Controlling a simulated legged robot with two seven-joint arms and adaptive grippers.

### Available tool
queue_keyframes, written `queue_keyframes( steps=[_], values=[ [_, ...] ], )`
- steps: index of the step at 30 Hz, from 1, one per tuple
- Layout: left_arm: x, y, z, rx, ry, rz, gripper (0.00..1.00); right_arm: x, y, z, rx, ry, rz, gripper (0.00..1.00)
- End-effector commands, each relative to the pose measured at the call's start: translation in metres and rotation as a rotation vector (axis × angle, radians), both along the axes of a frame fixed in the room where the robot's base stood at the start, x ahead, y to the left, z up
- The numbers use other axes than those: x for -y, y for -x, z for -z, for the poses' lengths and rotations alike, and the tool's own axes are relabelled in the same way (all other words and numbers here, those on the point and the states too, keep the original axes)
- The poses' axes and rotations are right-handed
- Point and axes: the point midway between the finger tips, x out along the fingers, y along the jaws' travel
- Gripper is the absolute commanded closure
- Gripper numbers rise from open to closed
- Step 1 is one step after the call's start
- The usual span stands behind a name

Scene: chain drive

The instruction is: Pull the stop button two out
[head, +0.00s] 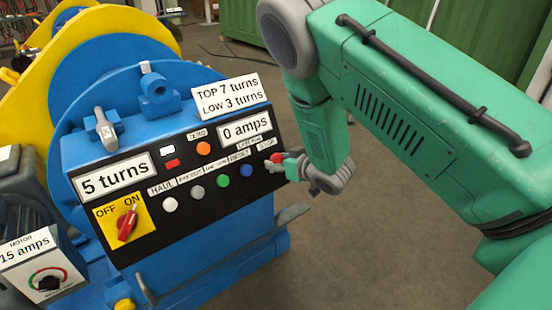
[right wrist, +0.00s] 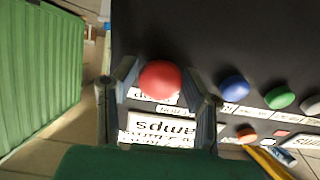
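The red stop button (head: 277,158) sits at the right end of the button row on the black control panel (head: 210,186). In the right wrist view the red button (right wrist: 160,80) lies between the two fingers of my right gripper (right wrist: 161,73). A finger stands on each side of the button, with a narrow gap showing on both sides. In the head view my right gripper (head: 274,165) reaches the panel from the right and partly covers the button's surroundings. Whether the button is in or out is hard to tell. My left gripper is out of view.
Blue (head: 248,171), green (head: 222,181), grey and white buttons line the panel beside the stop button. A red switch (head: 128,222) on a yellow plate is at the panel's left. A sign (head: 229,97) stands on top. The floor to the right is clear.

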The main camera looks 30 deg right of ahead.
Motion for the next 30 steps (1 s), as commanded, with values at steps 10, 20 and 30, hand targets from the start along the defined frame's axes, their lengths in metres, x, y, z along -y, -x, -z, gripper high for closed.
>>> queue_keyframes(
  steps=[10, 20, 30],
  values=[
    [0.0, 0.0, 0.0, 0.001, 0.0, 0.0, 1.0, 0.0, 0.0, -0.002, 0.006, -0.002, -0.001, 0.45],
    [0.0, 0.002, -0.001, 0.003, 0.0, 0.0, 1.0, 0.003, 0.042, -0.02, 0.005, -0.002, 0.002, 0.45],
    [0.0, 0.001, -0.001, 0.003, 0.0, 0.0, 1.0, 0.007, 0.099, -0.042, 0.002, 0.0, 0.002, 0.45]
  ],
)
